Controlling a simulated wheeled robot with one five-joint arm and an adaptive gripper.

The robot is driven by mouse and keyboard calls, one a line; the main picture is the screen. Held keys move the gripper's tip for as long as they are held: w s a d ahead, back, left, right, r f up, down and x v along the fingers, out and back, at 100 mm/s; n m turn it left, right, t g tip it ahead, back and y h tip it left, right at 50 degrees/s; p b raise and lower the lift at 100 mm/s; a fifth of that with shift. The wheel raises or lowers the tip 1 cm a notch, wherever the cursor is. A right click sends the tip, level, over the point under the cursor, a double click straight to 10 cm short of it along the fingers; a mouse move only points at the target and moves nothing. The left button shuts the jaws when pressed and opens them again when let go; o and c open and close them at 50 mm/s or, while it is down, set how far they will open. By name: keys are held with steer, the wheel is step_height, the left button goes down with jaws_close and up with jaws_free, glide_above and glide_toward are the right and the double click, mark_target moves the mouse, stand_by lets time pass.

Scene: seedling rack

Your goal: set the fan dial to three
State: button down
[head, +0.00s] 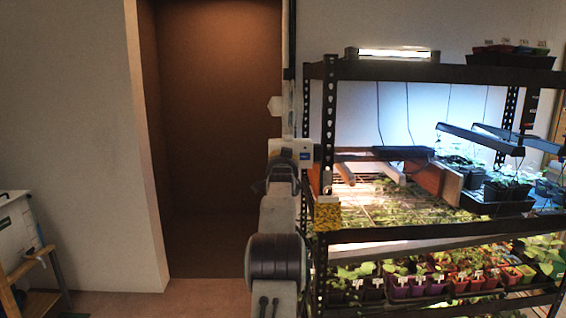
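I cannot make out a fan or a numbered fan dial in the head view. A small white box (275,105) is fixed by the wall edge above my arm, too small to read. The black metal rack (430,73) fills the right side.
Potted seedlings (400,285) crowd the lower shelf. Dark trays of plants (510,192) stand on the middle shelf at right, under hanging lamps (480,138). A yellow speckled card (327,217) is at the left post. A brown recess (215,130) lies left; bare floor (120,304) is before it.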

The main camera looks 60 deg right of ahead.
steer(key=c, duration=1.3)
jaws_free()
steer(key=shift+r, duration=0.45)
steer(key=o, duration=0.5)
steer(key=shift+f, duration=0.15)
steer(key=shift+c, duration=0.2)
steer(key=shift+f, duration=0.1)
steer(key=shift+s+a, duration=0.1)
steer(key=v, duration=1.1)
steer(key=shift+a, duration=0.3)
steer(key=shift+s, duration=0.15)
